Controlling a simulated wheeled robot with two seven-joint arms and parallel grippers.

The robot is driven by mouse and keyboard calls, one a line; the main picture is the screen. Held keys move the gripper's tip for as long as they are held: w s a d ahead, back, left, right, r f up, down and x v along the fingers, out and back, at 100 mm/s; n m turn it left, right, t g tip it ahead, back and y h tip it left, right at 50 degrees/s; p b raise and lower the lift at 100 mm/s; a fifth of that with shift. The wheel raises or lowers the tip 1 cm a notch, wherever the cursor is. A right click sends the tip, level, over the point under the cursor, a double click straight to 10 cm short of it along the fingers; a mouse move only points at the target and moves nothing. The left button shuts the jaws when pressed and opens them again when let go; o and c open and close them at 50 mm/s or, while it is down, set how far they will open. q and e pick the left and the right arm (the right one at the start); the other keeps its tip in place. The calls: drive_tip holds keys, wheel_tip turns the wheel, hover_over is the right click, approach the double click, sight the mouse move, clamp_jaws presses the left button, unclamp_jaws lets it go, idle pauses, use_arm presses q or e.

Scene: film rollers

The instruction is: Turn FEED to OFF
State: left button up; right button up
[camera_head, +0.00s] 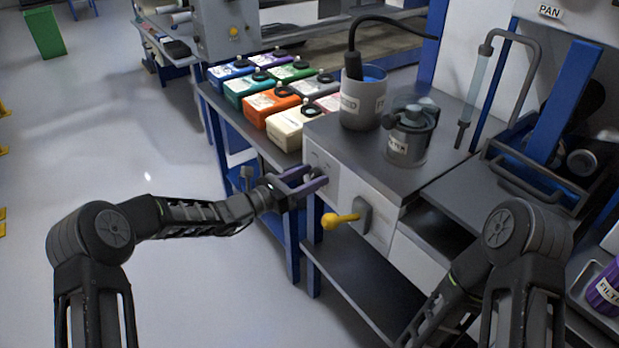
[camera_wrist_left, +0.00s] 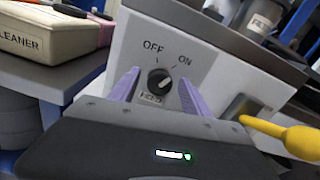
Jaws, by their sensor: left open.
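The FEED knob (camera_wrist_left: 160,80) is a dark round knob on a pale panel in the left wrist view. OFF is printed to its upper left, ON to its upper right, and a FEED label (camera_wrist_left: 151,98) sits below. A light mark on the knob seems to point up and right, toward ON. My left gripper (camera_head: 317,175) is open at the cabinet front, its purple fingers on either side of the knob. In the left wrist view the gripper (camera_wrist_left: 159,78) has the knob between its fingers; contact cannot be told. My right gripper is out of view.
A yellow-handled lever (camera_head: 340,219) sticks out just right of and below the knob. A grey pot (camera_head: 363,108) and a dark metal vessel (camera_head: 409,143) stand on the cabinet top. Several coloured boxes, including a cream one (camera_head: 297,128), sit on the bench behind. The floor at left is clear.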

use_arm(q)
clamp_jaws()
idle(0.6)
